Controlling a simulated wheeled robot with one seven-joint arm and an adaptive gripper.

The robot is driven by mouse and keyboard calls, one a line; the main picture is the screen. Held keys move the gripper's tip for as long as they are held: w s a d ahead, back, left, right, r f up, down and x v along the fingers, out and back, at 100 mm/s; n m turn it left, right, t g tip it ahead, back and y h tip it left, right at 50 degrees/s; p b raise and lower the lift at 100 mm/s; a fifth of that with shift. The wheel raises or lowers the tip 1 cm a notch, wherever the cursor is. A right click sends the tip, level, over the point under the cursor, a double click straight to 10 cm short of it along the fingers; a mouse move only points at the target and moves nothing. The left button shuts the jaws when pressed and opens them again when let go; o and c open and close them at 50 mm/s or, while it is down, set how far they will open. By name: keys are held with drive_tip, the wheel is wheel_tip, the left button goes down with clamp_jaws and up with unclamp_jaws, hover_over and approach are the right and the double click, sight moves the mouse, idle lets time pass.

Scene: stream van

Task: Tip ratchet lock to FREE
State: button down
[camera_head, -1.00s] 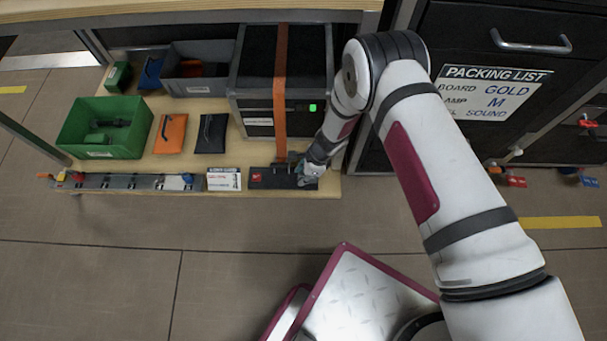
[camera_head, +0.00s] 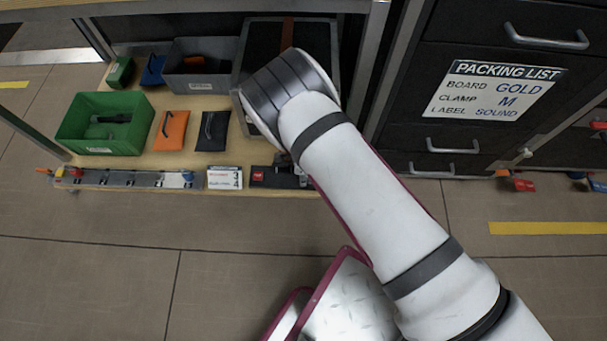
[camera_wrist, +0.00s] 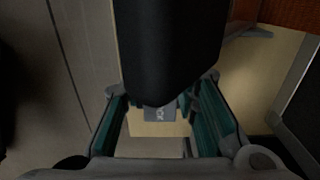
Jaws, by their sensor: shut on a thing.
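The ratchet lock (camera_head: 287,176) is a dark fitting at the right end of the shelf's front edge, beside a red label, in the head view. My arm covers part of it and hides my gripper there. In the wrist view, my gripper (camera_wrist: 163,92) has its two teal-lined fingers on either side of a dark rounded piece (camera_wrist: 168,48) and is shut on it. A small grey tab (camera_wrist: 158,114) with pale lettering shows just below this piece, between the fingers. The lettering is too small to read surely, and the lock's setting cannot be told.
A black case (camera_head: 262,36) with an orange strap (camera_head: 288,32) stands behind the lock, partly hidden by my arm. A green bin (camera_head: 75,130), orange pouch (camera_head: 171,131) and black pouch (camera_head: 212,130) sit to the left. Dark drawers (camera_head: 470,130) stand at the right.

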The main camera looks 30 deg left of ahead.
drive_tip(key=c, duration=1.2)
unclamp_jaws()
drive_tip(key=shift+d, duration=0.1)
drive_tip(key=shift+c, duration=0.2)
drive_tip(key=shift+r, duration=0.1)
drive_tip(key=shift+r, duration=0.25)
wheel_tip(320, 180, up, 11)
drive_tip(key=shift+r, duration=0.15)
